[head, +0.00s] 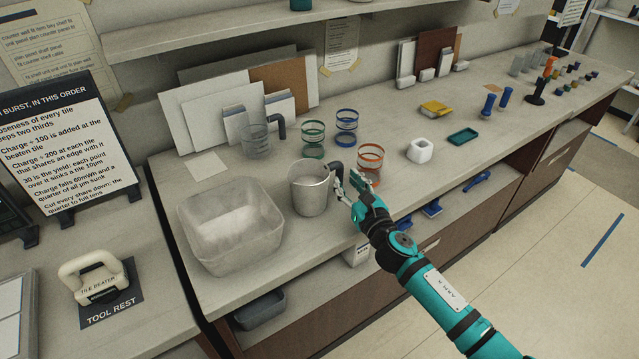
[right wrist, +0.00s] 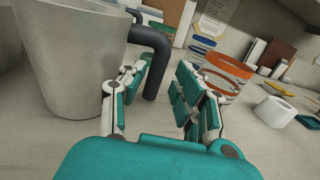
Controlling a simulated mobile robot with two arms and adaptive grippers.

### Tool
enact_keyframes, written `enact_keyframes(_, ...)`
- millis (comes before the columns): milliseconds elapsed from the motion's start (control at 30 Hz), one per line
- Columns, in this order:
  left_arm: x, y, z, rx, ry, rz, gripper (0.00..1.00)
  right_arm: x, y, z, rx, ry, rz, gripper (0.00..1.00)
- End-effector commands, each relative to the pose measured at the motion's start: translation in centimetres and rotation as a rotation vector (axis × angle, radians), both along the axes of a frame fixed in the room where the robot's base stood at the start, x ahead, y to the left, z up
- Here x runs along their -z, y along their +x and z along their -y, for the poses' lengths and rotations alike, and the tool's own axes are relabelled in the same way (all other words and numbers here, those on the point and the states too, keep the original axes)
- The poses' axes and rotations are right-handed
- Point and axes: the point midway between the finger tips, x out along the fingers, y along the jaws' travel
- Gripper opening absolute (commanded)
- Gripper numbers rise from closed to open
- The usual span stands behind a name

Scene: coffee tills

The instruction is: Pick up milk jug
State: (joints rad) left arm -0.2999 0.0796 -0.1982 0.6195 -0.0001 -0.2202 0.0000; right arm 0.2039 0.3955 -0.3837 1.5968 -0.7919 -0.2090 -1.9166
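The milk jug (head: 311,188) is a grey metal pitcher with a dark handle, upright on the counter right of a clear square tub. In the right wrist view the jug (right wrist: 75,60) fills the upper left. Its black handle (right wrist: 152,62) stands between the spread fingers of my right gripper (right wrist: 162,98). In the head view my right gripper (head: 350,190) is at the handle side of the jug. The fingers are open, with a clear gap to the handle's right. My left gripper is not in view.
The clear tub (head: 230,262) stands left of the jug. A glass measuring jug (head: 256,142) and glasses with green and blue bands stand behind. An orange-banded glass (head: 369,165) stands close right of my gripper. A white cup (head: 419,150) is farther right. The counter's front edge is near.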

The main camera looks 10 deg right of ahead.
Motion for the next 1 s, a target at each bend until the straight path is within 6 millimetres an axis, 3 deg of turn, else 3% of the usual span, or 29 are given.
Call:
enact_keyframes(300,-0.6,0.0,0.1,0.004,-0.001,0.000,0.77,-0.2,4.1,-0.9,0.001,0.002,0.001,0.31)
enact_keyframes(567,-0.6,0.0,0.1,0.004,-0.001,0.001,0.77,-0.1,4.4,-0.9,0.001,0.001,0.000,0.31)
enact_keyframes(800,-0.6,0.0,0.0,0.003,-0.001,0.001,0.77,-0.1,4.4,-0.9,0.001,0.001,0.000,0.01)
enact_keyframes(1000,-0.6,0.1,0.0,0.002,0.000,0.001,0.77,-0.1,4.3,-0.9,0.000,0.001,0.000,0.00)
